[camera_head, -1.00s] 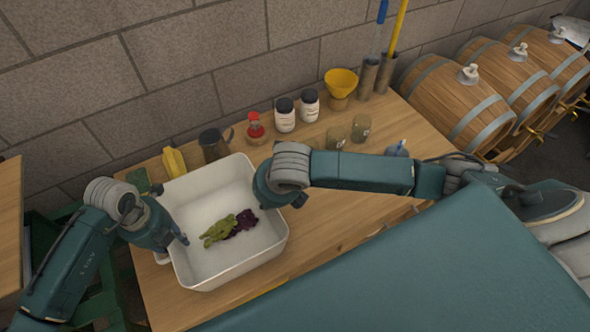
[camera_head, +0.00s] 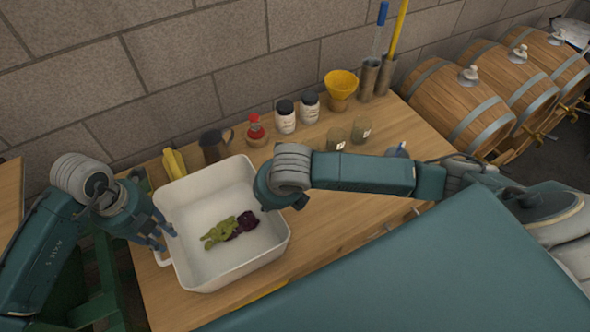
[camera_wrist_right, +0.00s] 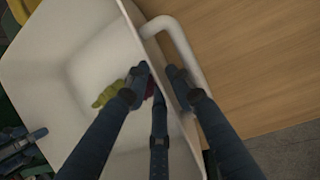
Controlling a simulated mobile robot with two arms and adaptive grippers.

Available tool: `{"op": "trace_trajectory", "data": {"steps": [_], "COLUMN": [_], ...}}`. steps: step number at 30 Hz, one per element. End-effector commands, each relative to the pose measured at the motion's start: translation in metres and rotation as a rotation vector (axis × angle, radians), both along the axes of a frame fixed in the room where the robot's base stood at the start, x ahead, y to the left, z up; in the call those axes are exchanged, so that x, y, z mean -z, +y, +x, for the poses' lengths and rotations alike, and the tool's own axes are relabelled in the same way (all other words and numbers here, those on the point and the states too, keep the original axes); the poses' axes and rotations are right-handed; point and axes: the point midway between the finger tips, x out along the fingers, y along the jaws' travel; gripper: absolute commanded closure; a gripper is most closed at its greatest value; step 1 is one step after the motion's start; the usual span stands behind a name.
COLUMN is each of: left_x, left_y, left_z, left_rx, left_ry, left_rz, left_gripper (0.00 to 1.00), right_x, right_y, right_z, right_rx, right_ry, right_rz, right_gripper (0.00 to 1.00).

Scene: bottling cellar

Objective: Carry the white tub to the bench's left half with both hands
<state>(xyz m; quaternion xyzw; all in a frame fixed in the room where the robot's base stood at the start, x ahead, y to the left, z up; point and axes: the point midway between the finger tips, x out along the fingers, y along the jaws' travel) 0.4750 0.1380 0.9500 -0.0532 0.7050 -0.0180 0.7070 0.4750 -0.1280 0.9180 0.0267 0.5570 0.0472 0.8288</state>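The white tub (camera_head: 250,262) stands on the left part of the wooden bench, with green grapes (camera_head: 219,233) and dark grapes (camera_head: 245,222) inside. My left gripper (camera_head: 164,238) is open at the tub's left side, its fingers spread near the left handle (camera_head: 160,258). Whether they touch it I cannot tell. My right gripper (camera_wrist_right: 158,76) is shut on the tub's right wall: one side's finger is inside the tub, the other passes between the wall and the right handle (camera_wrist_right: 184,45). In the head view its fingers are mostly hidden by the wrist.
Behind the tub are a yellow object (camera_head: 174,164), a dark jug (camera_head: 214,147), a red-capped bottle (camera_head: 256,131), white jars (camera_head: 286,118), a yellow funnel (camera_head: 340,86) and cups (camera_head: 361,130). Barrels (camera_head: 455,105) stand to the right.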

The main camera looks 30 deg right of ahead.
Motion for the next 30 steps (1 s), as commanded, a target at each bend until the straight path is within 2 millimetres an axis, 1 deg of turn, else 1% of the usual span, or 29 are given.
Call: {"op": "trace_trajectory", "data": {"steps": [5, 12, 16, 21, 30], "left_x": [-0.001, -0.001, 0.000, 0.000, 0.000], "left_y": [0.000, 0.000, 0.000, 0.000, 0.000], "left_z": [0.000, 0.000, 0.000, 0.000, 0.000], "left_rx": [-0.001, 0.000, 0.000, 0.000, 0.000], "left_ry": [0.000, 0.000, 0.000, 0.000, 0.000], "left_rz": [0.001, 0.000, 0.000, 0.000, 0.000], "left_gripper": [0.74, 0.74, 0.74, 0.74, 0.74], "right_x": [-0.025, -0.074, -0.094, -0.107, -0.110], "right_y": [-0.003, -0.007, -0.010, -0.011, -0.011], "right_z": [-0.008, -0.027, -0.036, -0.042, -0.044], "right_rx": [-0.001, -0.003, -0.001, -0.002, -0.001], "right_ry": [-0.006, -0.008, -0.008, -0.006, -0.004], "right_rz": [-0.001, 0.001, 0.001, 0.000, 0.001], "right_gripper": [0.74, 0.74, 0.74, 0.74, 0.74]}}
